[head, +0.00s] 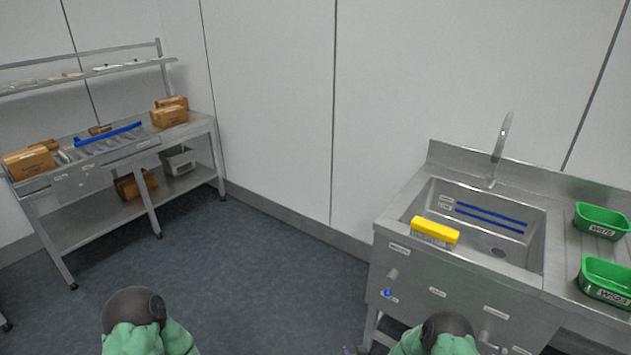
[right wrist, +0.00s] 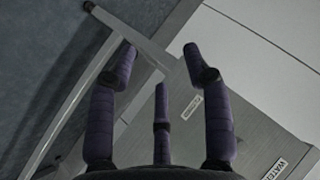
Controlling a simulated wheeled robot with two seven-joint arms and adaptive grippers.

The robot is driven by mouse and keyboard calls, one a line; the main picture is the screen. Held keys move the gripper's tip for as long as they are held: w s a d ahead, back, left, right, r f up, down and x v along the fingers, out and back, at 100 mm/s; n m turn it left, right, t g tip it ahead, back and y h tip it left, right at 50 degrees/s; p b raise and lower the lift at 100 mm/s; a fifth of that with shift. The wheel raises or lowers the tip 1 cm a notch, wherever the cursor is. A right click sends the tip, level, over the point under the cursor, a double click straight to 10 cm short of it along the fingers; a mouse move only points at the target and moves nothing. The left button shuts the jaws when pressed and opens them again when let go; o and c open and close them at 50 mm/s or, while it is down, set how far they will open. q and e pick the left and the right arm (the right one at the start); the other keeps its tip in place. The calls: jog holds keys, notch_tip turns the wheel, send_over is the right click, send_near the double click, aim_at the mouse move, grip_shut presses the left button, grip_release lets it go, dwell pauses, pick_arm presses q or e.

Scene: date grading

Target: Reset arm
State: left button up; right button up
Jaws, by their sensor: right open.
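My right gripper (right wrist: 160,70) shows in the right wrist view with its dark purple fingers spread apart and nothing between them. Beyond the fingers are grey metal legs and a panel of the sink unit. In the head view, two of my green-covered arm parts with dark round joints show at the bottom edge, one left of centre and one right of centre. Neither gripper's fingers show in the head view. My left gripper is out of view.
A steel sink (head: 408,216) stands at right with a yellow block (head: 435,232) on its front rim. Green trays (head: 603,222) sit on its drainboard. A steel workbench (head: 190,133) with cardboard boxes (head: 169,117) stands at left. The floor (head: 240,265) between them is clear.

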jog(key=s+a+r+n+g+y, duration=0.1)
jog(key=s+r+g, duration=0.1)
jog(key=s, duration=0.8)
jog(key=s+a+r+n+g+y+p, duration=0.1)
jog(key=s+g, duration=0.3)
jog(key=s, duration=0.6)
jog(key=s+a+r+n+g+p, duration=0.1)
jog(key=s+r+n+g, duration=0.1)
jog(key=s, duration=0.8)
jog(key=shift+s+r+g+y, duration=0.4)
jog(key=shift+r+g, duration=0.35)
jog(key=shift+g, duration=0.15)
